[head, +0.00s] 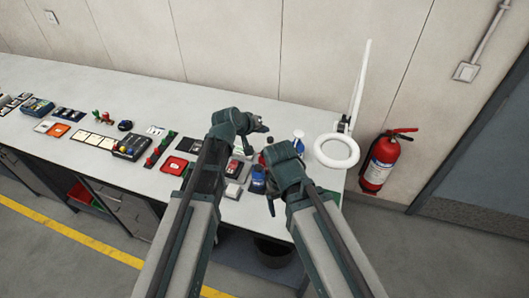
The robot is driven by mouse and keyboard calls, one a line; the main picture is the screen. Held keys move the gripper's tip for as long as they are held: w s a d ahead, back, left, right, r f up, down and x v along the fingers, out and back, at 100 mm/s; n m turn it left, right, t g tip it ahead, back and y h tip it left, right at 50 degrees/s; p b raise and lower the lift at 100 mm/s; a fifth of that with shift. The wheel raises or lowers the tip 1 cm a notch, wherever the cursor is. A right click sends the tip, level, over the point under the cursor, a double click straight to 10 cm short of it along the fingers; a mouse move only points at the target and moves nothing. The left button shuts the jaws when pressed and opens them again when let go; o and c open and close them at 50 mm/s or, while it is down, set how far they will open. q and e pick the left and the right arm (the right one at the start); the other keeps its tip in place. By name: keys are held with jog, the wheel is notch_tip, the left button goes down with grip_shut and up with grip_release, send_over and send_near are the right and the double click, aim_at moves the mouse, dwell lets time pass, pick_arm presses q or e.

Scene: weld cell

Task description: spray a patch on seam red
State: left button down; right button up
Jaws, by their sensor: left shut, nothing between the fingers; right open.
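My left gripper (262,127) is shut and empty above the back of the bench, right of centre. My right gripper (271,206) is open and points down near the bench's front edge; its fingers are small here. A blue item (258,180) stands just left of my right gripper. A white and blue bottle-like item (298,136) stands behind my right wrist; I cannot tell if it is a spray. A flat red piece (175,166) lies left of my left arm. Which piece bears seam red is too small to tell. My arms hide part of the bench.
The long grey bench (200,99) holds several small parts and boxes to the left. A white ring lamp (337,150) stands at its right end. A red fire extinguisher (380,163) is beyond that end. A dark bin (274,252) is below the front edge.

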aim_at(263, 154)
pick_arm(q)
jog(key=shift+f+b, duration=4)
jog(key=shift+f, duration=0.2)
pick_arm(e)
notch_tip(263, 154, down, 8)
jog(key=shift+f, duration=0.2)
pick_arm(q)
jog(key=shift+f, duration=0.1)
pick_arm(e)
jog(key=shift+f, duration=0.1)
pick_arm(q)
jog(key=shift+f+b, duration=0.3)
jog(key=shift+b, duration=0.1)
pick_arm(e)
jog(key=shift+f, duration=0.35)
pick_arm(q)
jog(key=shift+f+b, duration=0.45)
jog(key=shift+f, duration=0.05)
pick_arm(e)
jog(key=shift+f, duration=0.45)
pick_arm(q)
jog(key=shift+r, duration=0.15)
pick_arm(e)
jog(key=shift+r, duration=0.15)
pick_arm(q)
jog(key=shift+r+p, duration=0.75)
jog(key=shift+p, duration=0.15)
pick_arm(e)
jog(key=shift+r, duration=0.75)
